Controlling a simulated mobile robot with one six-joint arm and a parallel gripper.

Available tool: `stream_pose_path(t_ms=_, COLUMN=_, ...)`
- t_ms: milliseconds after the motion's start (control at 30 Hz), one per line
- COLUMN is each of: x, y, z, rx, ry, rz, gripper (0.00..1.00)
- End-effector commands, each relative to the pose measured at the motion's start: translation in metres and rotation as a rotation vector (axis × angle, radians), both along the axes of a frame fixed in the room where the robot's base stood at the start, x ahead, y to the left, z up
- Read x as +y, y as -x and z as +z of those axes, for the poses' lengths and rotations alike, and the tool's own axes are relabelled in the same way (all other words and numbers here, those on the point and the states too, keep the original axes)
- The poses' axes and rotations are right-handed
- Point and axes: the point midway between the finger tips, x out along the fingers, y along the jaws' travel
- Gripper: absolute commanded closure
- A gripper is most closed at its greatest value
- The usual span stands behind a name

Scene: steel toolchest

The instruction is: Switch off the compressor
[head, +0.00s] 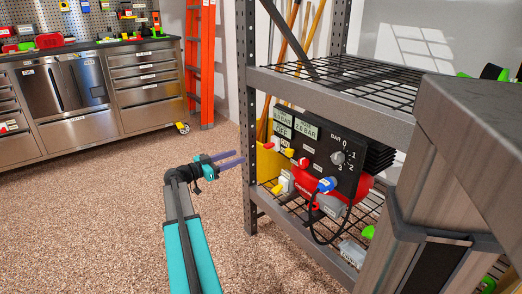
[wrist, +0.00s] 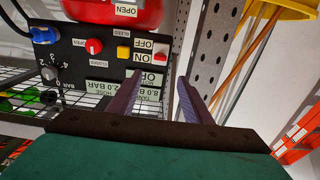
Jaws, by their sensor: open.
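The compressor has a black control panel (head: 318,154) over a red tank (head: 307,182) and stands on the shelf of the steel rack. In the wrist view its panel (wrist: 75,50) appears upside down. A red switch (wrist: 160,51) sits beside ON and OFF labels, with a yellow button (wrist: 123,52) and a red knob (wrist: 93,46) nearby. A display beside the switch seems to read OFF, partly hidden by a finger. My gripper (head: 241,157) is open and empty, outside the rack's front post, apart from the panel. Its purple fingers (wrist: 160,76) also show in the wrist view.
A blue plug (head: 326,185) with a black cable hangs at the panel's front. A grey cabinet (head: 470,140) fills the right foreground. The floor at left is clear, before the steel toolchest (head: 80,90).

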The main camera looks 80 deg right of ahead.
Motion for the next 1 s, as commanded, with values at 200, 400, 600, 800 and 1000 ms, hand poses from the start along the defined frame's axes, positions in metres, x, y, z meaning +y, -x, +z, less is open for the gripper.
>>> stream_pose_path(t_ms=200, x=-0.003, y=0.003, z=-0.001, rx=0.000, ry=0.000, rz=-0.001, gripper=0.55)
stream_pose_path(t_ms=400, x=-0.016, y=0.012, z=-0.002, rx=0.001, ry=-0.001, rz=0.000, gripper=0.55)
stream_pose_path(t_ms=600, x=-0.036, y=0.030, z=-0.002, rx=0.000, ry=0.000, rz=-0.001, gripper=0.55)
stream_pose_path(t_ms=800, x=-0.058, y=0.049, z=-0.002, rx=-0.001, ry=0.001, rz=-0.002, gripper=0.55)
stream_pose_path(t_ms=1000, x=-0.080, y=0.067, z=-0.002, rx=0.000, ry=0.000, rz=-0.002, gripper=0.55)
